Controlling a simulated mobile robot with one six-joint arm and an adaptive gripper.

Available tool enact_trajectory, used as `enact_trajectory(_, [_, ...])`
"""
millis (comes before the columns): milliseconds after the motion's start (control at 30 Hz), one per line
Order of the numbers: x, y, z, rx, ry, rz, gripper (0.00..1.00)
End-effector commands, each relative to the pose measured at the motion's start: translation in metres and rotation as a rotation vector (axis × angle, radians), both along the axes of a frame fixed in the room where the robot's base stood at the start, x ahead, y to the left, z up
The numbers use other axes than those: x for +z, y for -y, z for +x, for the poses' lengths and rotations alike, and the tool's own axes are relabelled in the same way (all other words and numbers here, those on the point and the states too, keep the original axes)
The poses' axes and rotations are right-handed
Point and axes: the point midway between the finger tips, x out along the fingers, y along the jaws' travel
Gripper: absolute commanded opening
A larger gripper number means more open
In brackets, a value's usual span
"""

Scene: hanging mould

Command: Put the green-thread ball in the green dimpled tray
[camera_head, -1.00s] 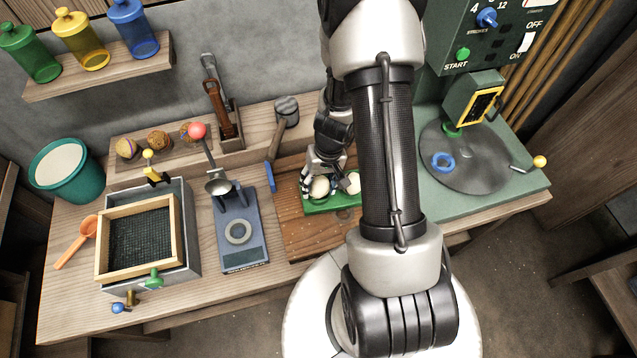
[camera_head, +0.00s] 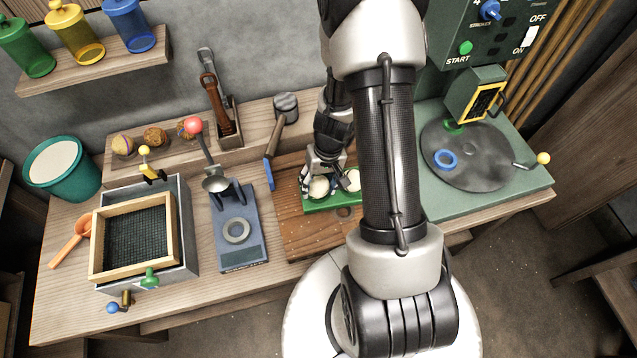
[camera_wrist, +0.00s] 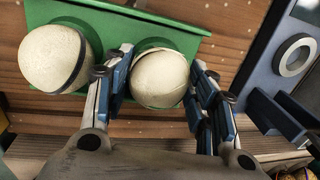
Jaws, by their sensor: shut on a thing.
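The green dimpled tray (camera_head: 320,207) lies on the brown board; its edge also shows in the wrist view (camera_wrist: 125,18). Two pale balls are at the tray. My gripper (camera_head: 320,180) points down over its left part, with its fingers (camera_wrist: 161,72) on both sides of one pale ball (camera_wrist: 160,79) and shut on it. This ball has a thin dark line near its top, whose colour I cannot tell. It is at a dimple; whether it touches the bottom is hidden. The other pale ball (camera_wrist: 54,59), with a dark band, sits beside it in the tray.
A green machine with a round plate (camera_head: 470,170) stands right.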

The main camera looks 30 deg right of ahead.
Motion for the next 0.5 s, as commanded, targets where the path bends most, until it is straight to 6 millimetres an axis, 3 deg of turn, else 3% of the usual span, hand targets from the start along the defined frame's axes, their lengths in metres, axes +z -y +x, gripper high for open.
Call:
enact_trajectory(67, [0.0005,0.0,0.0001,0.0,0.0,0.0,0.22])
enact_trajectory(100, [0.0005,0.0,0.0002,0.0,0.0,0.0,0.52])
enact_trajectory(500, [0.0004,0.0001,0.0002,-0.001,0.001,0.0,0.75])
